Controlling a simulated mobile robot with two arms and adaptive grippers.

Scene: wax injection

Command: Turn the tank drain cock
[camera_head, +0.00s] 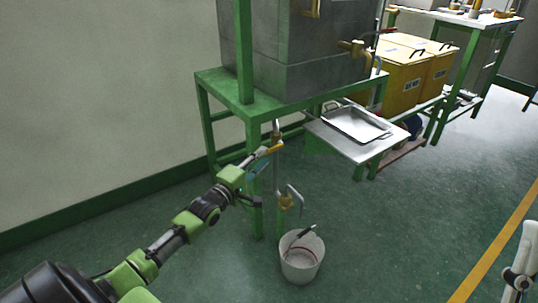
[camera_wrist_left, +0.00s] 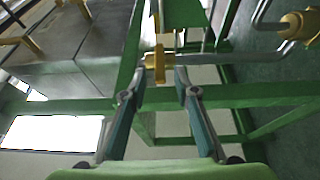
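A vertical drain pipe comes down at the front corner of the green tank stand. A cock with a yellow handle (camera_head: 272,148) is on it below the tank; its brass-yellow part (camera_wrist_left: 158,66) shows in the wrist view. My left gripper (camera_head: 262,160) is at this cock. In the wrist view its two fingers (camera_wrist_left: 161,72) are spread, one on each side of the yellow part, with a gap at the right finger. A second brass valve (camera_head: 287,201) is lower on the pipe and also shows in the wrist view (camera_wrist_left: 300,27).
The grey tank (camera_head: 300,55) stands on the green stand (camera_head: 262,106), whose legs are close to my gripper. A white bucket (camera_head: 300,265) is on the floor under the pipe. A metal tray (camera_head: 355,124) lies on the side shelf. Floor to the right is clear.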

